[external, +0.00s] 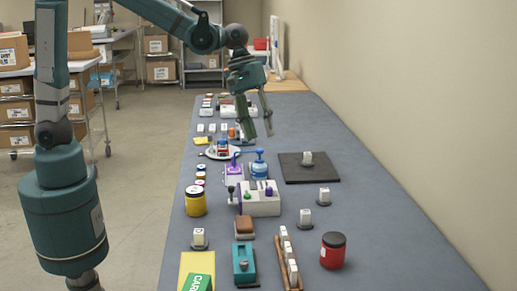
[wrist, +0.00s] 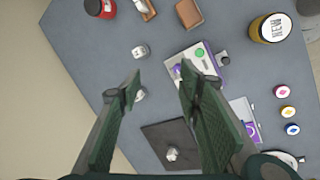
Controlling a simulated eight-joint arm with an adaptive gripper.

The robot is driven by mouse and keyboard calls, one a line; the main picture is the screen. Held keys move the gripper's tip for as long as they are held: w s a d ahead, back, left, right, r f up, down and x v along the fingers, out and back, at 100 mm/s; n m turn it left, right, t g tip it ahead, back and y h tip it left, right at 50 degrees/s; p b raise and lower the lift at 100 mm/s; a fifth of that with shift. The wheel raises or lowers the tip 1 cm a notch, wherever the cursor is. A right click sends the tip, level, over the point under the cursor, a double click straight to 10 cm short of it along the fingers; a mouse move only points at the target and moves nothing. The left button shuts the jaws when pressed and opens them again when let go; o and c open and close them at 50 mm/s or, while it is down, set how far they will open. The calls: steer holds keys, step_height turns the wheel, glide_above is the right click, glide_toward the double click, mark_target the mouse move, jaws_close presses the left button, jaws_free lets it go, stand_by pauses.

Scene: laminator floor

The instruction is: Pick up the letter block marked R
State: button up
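Several white letter blocks are in view, but I cannot read their letters, so I cannot tell which is R. In the external view, one block (external: 307,157) is on the black mat, two more (external: 323,194) (external: 305,216) stand on the right part of the table, and one (external: 198,236) stands at the front left. More blocks (external: 288,250) sit in a wooden rack. My gripper (external: 259,134) is open and empty, well above the table. In the wrist view its fingers (wrist: 160,72) are spread; one block (wrist: 139,95) is partly hidden by a finger, another (wrist: 140,51) is clear.
A white-and-purple machine (external: 262,205), a blue stamp-like item (external: 259,168), a yellow jar (external: 195,200) and a red jar (external: 333,250) stand on the grey table. The black mat (external: 325,173) lies near the wall side.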

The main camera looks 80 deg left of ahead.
steer(key=w+d+f+n+g+h, duration=0.1)
steer(key=w+d+f+n, duration=0.2)
steer(key=w+f, duration=0.5)
steer(key=n+g, duration=0.2)
steer(key=n, duration=0.1)
glide_toward(305, 211)
step_height(305, 211, down, 3)
steer(key=shift+w+d+r+h+b, duration=0.1)
steer(key=shift+d+r+h+b, duration=0.05)
steer(key=shift+h+b, duration=0.2)
steer(key=shift+x, duration=1.1)
steer(key=shift+d+f, duration=0.1)
steer(key=shift+f, duration=0.2)
steer(key=shift+x, duration=2.5)
steer(key=shift+d, duration=0.1)
